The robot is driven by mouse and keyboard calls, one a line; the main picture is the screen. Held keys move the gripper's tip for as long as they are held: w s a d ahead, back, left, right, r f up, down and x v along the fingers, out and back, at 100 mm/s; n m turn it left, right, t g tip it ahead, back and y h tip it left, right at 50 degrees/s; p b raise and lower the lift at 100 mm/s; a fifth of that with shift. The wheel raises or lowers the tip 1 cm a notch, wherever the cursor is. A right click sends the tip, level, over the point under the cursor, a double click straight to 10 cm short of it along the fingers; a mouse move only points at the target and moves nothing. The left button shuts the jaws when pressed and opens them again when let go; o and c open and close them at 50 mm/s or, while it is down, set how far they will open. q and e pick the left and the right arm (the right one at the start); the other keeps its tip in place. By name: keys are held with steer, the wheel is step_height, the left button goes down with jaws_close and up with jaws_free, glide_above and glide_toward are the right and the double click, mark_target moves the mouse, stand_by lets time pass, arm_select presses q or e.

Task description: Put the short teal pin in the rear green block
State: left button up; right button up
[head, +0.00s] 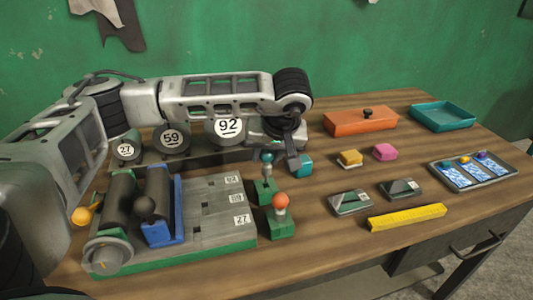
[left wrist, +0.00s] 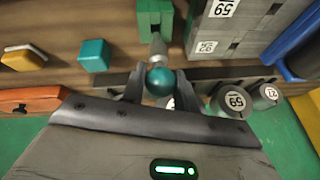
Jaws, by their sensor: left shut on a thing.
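The short teal pin has a round teal head (head: 267,157) and a grey shaft. My left gripper (head: 272,153) is shut on it just below the arm's end. In the left wrist view the teal head (left wrist: 160,80) sits between the two fingers. The pin is upright over the rear green block (head: 268,192), which also shows in the left wrist view (left wrist: 153,18). The shaft's lower end meets the block's top in the picture; how deep it sits, I cannot tell. My right gripper is not in view.
A front green block (head: 281,228) holds an orange-headed pin (head: 280,201). A teal cube (head: 304,165) stands close right of my gripper. The grey fixture (head: 215,205) with a blue lever frame is left. Dark plates (head: 349,202) and a yellow bar (head: 408,217) lie right.

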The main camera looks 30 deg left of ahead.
mark_target(268, 162)
arm_select(q)
steer(key=shift+f, duration=0.1)
stand_by(0.6)
steer(key=shift+f+b, duration=0.5)
steer(key=shift+b, duration=0.05)
steer(key=shift+f, duration=0.2)
steer(key=shift+f, duration=0.15)
steer(key=shift+f+b, duration=0.65)
steer(key=shift+b, duration=0.1)
steer(key=o, duration=1)
steer(key=shift+o, duration=0.2)
